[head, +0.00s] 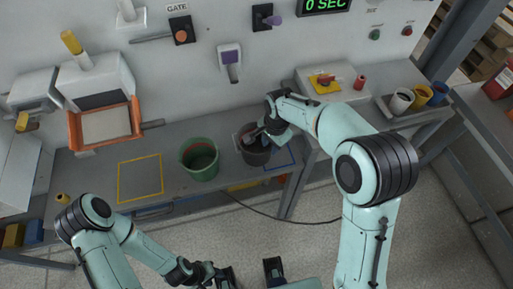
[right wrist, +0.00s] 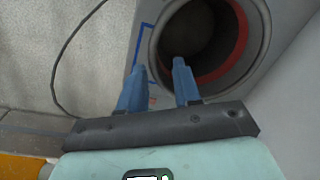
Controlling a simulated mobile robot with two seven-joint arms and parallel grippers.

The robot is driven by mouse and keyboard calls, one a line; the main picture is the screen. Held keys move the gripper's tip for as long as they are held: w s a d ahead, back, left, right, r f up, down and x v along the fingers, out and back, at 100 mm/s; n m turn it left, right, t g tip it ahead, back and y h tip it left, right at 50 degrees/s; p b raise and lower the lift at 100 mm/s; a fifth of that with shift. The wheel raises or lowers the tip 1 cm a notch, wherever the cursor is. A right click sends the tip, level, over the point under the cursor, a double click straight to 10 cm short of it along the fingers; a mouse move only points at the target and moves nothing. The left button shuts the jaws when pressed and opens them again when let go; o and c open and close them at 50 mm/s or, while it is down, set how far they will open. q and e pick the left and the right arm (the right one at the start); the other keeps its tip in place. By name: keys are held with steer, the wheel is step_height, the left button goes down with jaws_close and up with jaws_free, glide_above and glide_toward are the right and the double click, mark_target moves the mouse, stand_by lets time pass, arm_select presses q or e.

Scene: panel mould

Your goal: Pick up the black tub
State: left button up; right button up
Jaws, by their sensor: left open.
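The black tub (head: 257,157) stands upright on the workbench, right of the green tub, on a blue-outlined square. My right gripper (head: 253,134) reaches over it from above and partly hides its opening. In the right wrist view the tub (right wrist: 196,30) shows its round mouth with a red ring inside. There the two blue fingers of my right gripper (right wrist: 159,64) are apart, the left one outside the rim and the right one in front of the opening. I cannot tell whether they touch the wall. My left gripper (head: 214,275) is open, low at the bottom of the head view, away from the bench.
The green tub (head: 200,159) stands close to the left of the black tub. A yellow-outlined square (head: 140,178) lies bare on the bench. An orange-framed tray (head: 104,125) is at the left. White, yellow and blue cups (head: 401,100) stand at the right.

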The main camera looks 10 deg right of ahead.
mark_target(268, 155)
steer(key=f, duration=0.5)
steer(key=shift+a, duration=0.35)
jaws_close()
steer(key=shift+r, duration=0.1)
